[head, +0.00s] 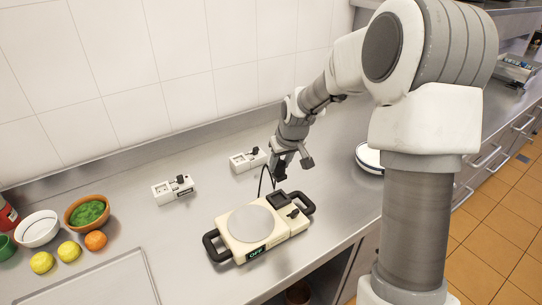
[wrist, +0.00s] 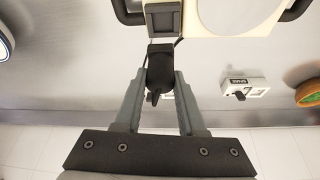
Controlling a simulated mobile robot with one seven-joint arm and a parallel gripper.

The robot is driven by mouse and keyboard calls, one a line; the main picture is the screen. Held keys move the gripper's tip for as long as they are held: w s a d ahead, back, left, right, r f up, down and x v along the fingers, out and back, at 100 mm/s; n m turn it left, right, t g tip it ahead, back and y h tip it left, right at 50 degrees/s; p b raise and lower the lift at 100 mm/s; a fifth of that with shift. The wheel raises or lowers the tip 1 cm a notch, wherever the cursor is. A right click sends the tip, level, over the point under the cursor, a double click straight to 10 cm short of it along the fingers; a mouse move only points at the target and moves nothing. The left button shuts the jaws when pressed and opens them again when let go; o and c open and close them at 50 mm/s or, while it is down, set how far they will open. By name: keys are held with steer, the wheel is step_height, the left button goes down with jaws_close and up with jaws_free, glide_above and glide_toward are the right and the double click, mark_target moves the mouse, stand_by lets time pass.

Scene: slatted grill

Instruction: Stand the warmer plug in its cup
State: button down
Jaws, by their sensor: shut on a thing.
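The cream warmer (head: 240,238) lies on the steel counter, with a round grey plate, black side handles and a display reading OFF. My gripper (head: 281,176) is just behind the warmer and above the counter. In the wrist view my gripper (wrist: 162,80) is shut on the black plug (wrist: 160,62), whose body shows between the fingertips. A thin black cord (head: 262,180) loops up from the warmer toward my gripper. A dark square holder that looks like the cup (head: 280,196) is at the warmer's back corner; it also shows in the wrist view (wrist: 162,18), apart from the plug.
Two white socket boxes stand behind, one at left (head: 173,191) and one nearer my gripper (head: 247,160), each with a black piece on top. Bowls and fruit sit at far left. A white plate stack (head: 369,158) is at right.

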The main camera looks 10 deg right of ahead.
stand_by(0.4)
steer(key=shift+f+b, duration=2.9)
steer(key=shift+f, duration=0.6)
steer(key=shift+f+b, duration=1)
steer(key=shift+b, duration=0.05)
steer(key=shift+c, duration=2.1)
jaws_free()
steer(key=p+v, duration=0.1)
steer(key=v, duration=1.6)
steer(key=shift+r, duration=0.25)
steer(key=shift+a, duration=0.1)
